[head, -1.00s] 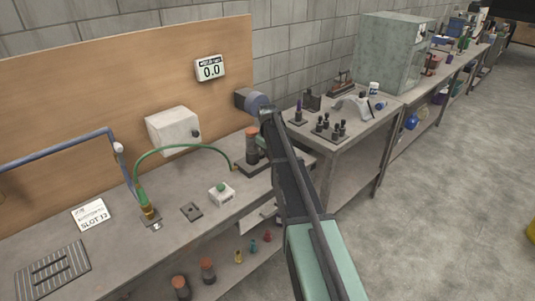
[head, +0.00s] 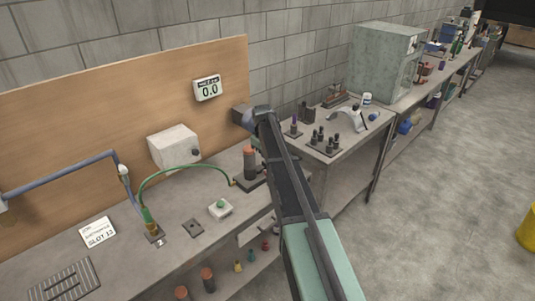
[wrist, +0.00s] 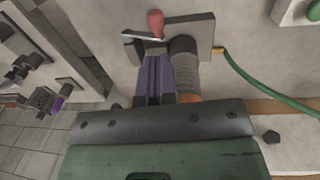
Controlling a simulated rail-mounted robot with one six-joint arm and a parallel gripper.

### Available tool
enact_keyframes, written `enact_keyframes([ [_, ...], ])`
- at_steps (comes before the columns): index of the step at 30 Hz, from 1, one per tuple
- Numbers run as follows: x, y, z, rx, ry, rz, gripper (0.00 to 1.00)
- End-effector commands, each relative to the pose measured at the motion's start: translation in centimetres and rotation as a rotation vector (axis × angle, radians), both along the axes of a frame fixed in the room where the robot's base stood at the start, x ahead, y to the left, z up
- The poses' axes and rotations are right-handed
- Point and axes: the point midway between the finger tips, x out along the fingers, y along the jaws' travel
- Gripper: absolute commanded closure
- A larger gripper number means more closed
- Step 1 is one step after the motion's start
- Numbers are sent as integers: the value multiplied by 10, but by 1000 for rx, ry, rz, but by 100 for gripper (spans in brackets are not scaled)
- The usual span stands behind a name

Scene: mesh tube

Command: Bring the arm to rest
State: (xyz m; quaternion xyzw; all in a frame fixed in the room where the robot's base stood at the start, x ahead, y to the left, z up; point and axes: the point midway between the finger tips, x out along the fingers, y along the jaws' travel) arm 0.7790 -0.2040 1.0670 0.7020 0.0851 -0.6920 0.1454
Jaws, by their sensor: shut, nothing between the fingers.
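My gripper (wrist: 155,80) shows in the wrist view as two purple-grey fingers close together, with nothing between them. It is beside a ribbed grey cylinder (wrist: 184,62) on a grey plate (wrist: 205,35); I cannot tell whether they touch. In the head view my arm reaches up over the bench, and its dark links hide most of the gripper and part of the bench corner. The cylinder with an orange top (head: 249,160) stands upright just left of my arm.
A green hose (head: 185,169) arches over the bench to a brass fitting. A white box (head: 173,147) and a display reading 0.0 (head: 207,88) are behind. A side table with several black holders (head: 325,140) is right of my arm. Open floor (head: 440,220) lies further right.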

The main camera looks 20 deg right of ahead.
Motion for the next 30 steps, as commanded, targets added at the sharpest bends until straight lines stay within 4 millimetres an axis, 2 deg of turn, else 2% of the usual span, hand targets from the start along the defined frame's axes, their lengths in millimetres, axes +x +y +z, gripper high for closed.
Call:
enact_keyframes([
  [1,-1,2,31,0,0,1,100],
  [6,-3,8,66,0,0,1,100],
  [9,-3,10,72,0,0,0,100],
  [17,-3,10,69,0,0,-5,100],
  [19,-4,11,68,4,-2,-65,100],
  [20,-15,14,68,10,-4,-116,100],
  [23,-85,44,59,32,-5,-263,100],
  [27,-197,114,26,62,-1,-387,100],
  [30,-267,156,5,77,7,-415,100],
])
